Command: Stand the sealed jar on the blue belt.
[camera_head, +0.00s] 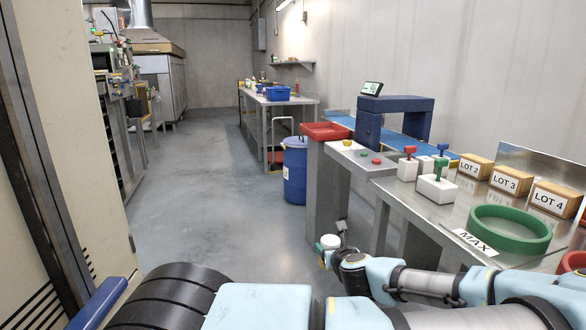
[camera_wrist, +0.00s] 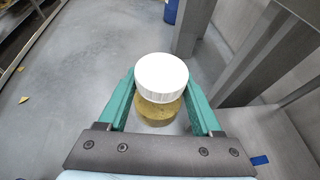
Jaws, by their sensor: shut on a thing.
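The sealed jar (camera_wrist: 160,92) has a white ribbed lid and a yellowish-brown body. In the wrist view it sits between the green fingers of my gripper (camera_wrist: 160,100), which is shut on it. In the head view the jar's white lid (camera_head: 330,242) shows low in front of the bench, beside its grey legs, held above the floor. The blue belt (camera_head: 416,145) runs along the wall at the back right, passing under a dark blue arch (camera_head: 398,115). Part of the belt is hidden by the arch and the blocks in front.
A steel bench (camera_head: 450,205) on the right carries a green ring (camera_head: 510,228), white blocks with red and green handles, and LOT boxes (camera_head: 510,180). A red tray (camera_head: 326,131) and blue drum (camera_head: 296,172) stand beyond. The floor (camera_head: 215,200) at centre left is clear.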

